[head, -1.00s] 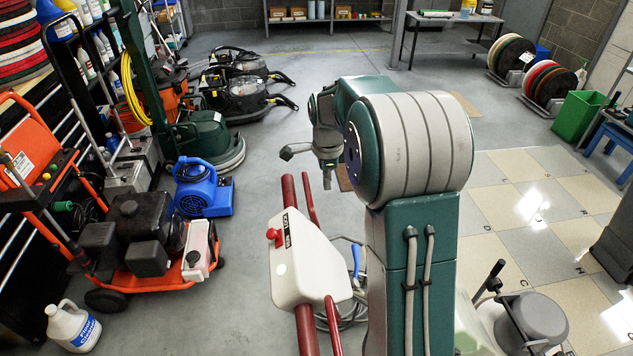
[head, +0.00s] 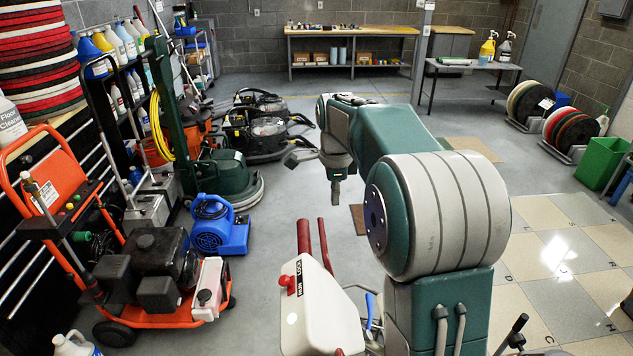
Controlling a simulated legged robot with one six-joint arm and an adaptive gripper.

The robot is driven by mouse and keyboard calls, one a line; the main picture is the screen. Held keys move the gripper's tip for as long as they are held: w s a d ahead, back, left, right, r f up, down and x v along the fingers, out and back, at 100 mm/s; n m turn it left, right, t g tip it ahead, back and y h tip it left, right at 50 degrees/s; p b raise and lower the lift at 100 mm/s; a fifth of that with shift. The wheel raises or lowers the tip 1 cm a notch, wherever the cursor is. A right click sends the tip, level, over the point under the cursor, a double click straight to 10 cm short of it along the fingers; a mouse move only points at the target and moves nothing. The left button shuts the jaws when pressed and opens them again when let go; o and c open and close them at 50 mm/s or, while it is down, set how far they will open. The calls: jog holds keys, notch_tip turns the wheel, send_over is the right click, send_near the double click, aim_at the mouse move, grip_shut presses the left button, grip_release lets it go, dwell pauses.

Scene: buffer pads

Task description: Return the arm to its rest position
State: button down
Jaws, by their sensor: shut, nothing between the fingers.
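My green and grey arm (head: 440,215) stands in the right middle of the head view, with a thick ribbed joint closest to the camera. It reaches away and slightly left over the floor. My gripper (head: 336,190) is at its far end, pointing down. It is small in the picture, shut and empty. The fingers are hard to make out singly. No contact with any object is visible.
A white box with a red knob and red bars (head: 318,305) stands close, left of my arm. An orange machine (head: 125,325), blue blower (head: 218,230) and green floor machine (head: 235,178) line the left. A green bin (head: 600,162) stands right. Grey floor lies open beyond.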

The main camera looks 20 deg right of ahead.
jog(key=s+a+r+n+t, duration=0.1)
jog(key=s+a+r+n, duration=0.2)
jog(key=s+n, duration=0.25)
jog(key=s+a+r+n+t, duration=0.1)
jog(key=s+a+r+n, duration=0.1)
jog(key=s+a+n, duration=0.3)
jog(key=s+a+f+n+t, duration=0.1)
jog(key=s+n, duration=0.4)
jog(key=s, duration=0.3)
jog(key=s+a+f+n+t, duration=0.1)
jog(key=s+f+n+t, duration=0.1)
jog(key=s+n, duration=0.3)
jog(key=s, duration=0.3)
jog(key=shift+s+a+f+n+t, duration=0.3)
jog(key=shift+a+n, duration=0.05)
